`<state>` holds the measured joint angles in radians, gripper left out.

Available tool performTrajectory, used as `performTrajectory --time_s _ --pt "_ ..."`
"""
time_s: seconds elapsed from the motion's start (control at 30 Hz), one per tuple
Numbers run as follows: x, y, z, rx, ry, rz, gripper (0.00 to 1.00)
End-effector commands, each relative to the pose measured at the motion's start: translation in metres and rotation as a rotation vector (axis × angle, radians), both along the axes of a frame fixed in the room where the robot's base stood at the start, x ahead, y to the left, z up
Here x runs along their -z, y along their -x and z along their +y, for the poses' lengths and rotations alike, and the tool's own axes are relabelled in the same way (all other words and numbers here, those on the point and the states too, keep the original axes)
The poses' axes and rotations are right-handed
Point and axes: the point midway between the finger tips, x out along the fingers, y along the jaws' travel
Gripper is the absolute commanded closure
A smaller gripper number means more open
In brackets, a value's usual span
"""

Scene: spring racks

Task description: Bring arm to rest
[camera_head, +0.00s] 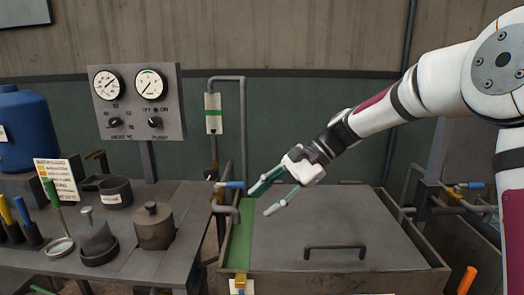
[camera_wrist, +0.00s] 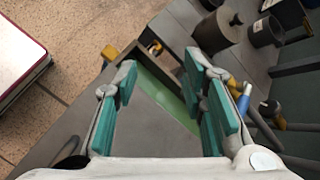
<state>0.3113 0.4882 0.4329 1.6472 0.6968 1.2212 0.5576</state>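My gripper (camera_head: 273,192) is at the end of my white arm, which reaches in from the right in the head view. It hangs in the air above the left part of a closed grey lid (camera_head: 330,225) with a black bar handle (camera_head: 335,249). In the wrist view my gripper (camera_wrist: 165,100) shows its teal finger pads spread well apart. Nothing is between them. Beyond the fingers lie the grey lid (camera_wrist: 150,122) and a green strip (camera_wrist: 172,92).
A valve with a blue handle (camera_head: 230,184) stands close left of my gripper. A grey bench (camera_head: 150,250) at left bears a lidded pot (camera_head: 154,226), a black bowl (camera_head: 115,192) and colored-handled tools. A gauge panel (camera_head: 137,103) stands behind. A blue tank (camera_head: 25,130) is far left.

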Motion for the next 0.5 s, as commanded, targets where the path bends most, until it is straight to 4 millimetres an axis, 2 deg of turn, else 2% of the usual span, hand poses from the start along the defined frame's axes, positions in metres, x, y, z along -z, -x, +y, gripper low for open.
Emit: performTrajectory --time_s 0.03,0.27,0.5 --pt "-0.011 0.019 -0.004 -0.030 0.060 -0.047 0.62" --pt "-0.037 0.091 -0.037 -0.163 0.302 -0.236 0.62" --pt "-0.064 0.168 -0.080 -0.294 0.521 -0.416 0.62"
